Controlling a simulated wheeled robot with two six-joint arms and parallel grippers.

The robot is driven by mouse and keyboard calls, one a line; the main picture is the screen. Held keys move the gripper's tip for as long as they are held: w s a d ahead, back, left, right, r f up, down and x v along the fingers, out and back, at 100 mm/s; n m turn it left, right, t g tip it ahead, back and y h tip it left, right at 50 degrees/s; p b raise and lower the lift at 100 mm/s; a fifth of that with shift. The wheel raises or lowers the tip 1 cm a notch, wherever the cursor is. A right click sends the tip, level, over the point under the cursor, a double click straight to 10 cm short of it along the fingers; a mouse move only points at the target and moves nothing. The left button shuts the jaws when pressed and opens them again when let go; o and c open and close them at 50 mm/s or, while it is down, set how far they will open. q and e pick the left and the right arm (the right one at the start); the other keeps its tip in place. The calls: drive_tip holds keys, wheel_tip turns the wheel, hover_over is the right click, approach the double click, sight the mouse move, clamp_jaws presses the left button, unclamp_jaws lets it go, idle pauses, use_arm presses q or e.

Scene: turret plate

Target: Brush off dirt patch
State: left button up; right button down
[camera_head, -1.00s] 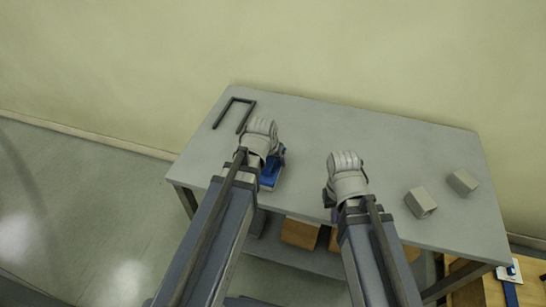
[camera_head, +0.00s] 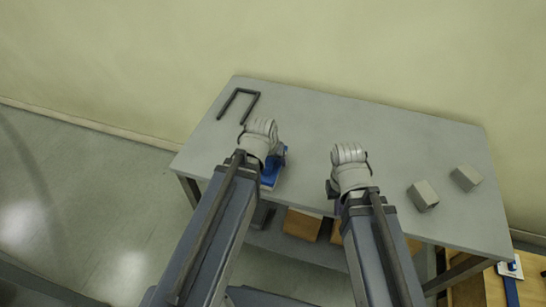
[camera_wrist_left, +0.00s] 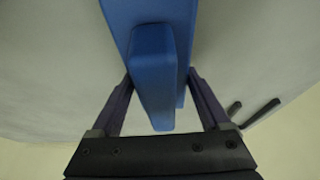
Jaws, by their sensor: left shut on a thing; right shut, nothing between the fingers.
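My left gripper (camera_head: 264,150) is shut on a blue tool (camera_head: 272,168), low over the left part of the grey table. The left wrist view shows the tool's blue handle (camera_wrist_left: 153,75) between the fingers. Its underside is hidden, and I cannot tell whether it touches the table. My right gripper (camera_head: 349,172) is shut and empty above the table's front middle; its fingertips are mostly hidden. I cannot make out a dirt patch in either view.
Two grey blocks (camera_head: 423,196) (camera_head: 466,178) stand at the right. Wooden boxes (camera_head: 302,224) sit below. A white-and-blue item (camera_head: 511,268) lies on a wooden surface at lower right. The table's back middle is clear.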

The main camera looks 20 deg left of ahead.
use_arm(q)
drive_tip(key=shift+r+p, duration=2.5)
drive_tip(key=shift+r, duration=0.3)
wheel_tip(320, 180, up, 3)
drive_tip(key=p, duration=0.3)
drive_tip(key=shift+r, duration=0.1)
